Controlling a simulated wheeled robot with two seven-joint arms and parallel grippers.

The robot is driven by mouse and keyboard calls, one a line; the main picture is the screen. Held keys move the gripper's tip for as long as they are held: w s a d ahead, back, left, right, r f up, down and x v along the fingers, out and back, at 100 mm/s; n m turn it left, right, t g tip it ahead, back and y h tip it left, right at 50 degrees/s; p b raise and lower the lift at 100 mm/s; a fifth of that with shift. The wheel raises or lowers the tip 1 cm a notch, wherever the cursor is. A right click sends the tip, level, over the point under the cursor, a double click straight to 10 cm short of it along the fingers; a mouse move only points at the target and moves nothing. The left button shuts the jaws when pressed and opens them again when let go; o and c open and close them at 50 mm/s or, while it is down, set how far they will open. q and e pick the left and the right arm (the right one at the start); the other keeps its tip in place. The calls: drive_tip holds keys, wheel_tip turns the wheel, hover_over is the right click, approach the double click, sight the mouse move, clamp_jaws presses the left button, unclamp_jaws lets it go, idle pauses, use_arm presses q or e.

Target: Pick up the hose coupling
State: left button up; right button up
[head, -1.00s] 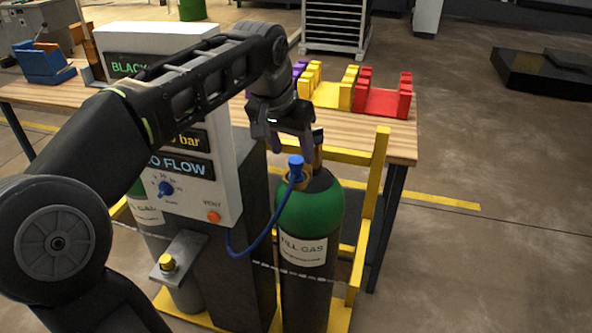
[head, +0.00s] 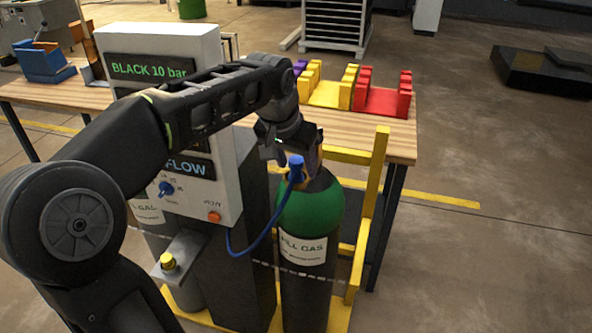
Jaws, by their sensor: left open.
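The blue hose coupling (head: 296,166) sits at the valve on top of the green-shouldered gas cylinder (head: 312,208), with a blue hose (head: 262,240) running from it to the white panel. My left gripper (head: 296,153) is open and comes down from above, right at the coupling. The coupling shows in front of part of the gripper, so I cannot tell whether the fingers touch it or stand around it. My right gripper is not in view.
The white panel box (head: 160,45) reads "BLACK 10 bar" and stands left of the cylinder. A yellow frame (head: 370,195) runs behind and right of it. Behind is a wooden table (head: 350,130) with a yellow rack (head: 328,92) and a red rack (head: 382,100).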

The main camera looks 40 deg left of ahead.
use_arm(q)
drive_tip(key=shift+c, duration=0.4)
clamp_jaws()
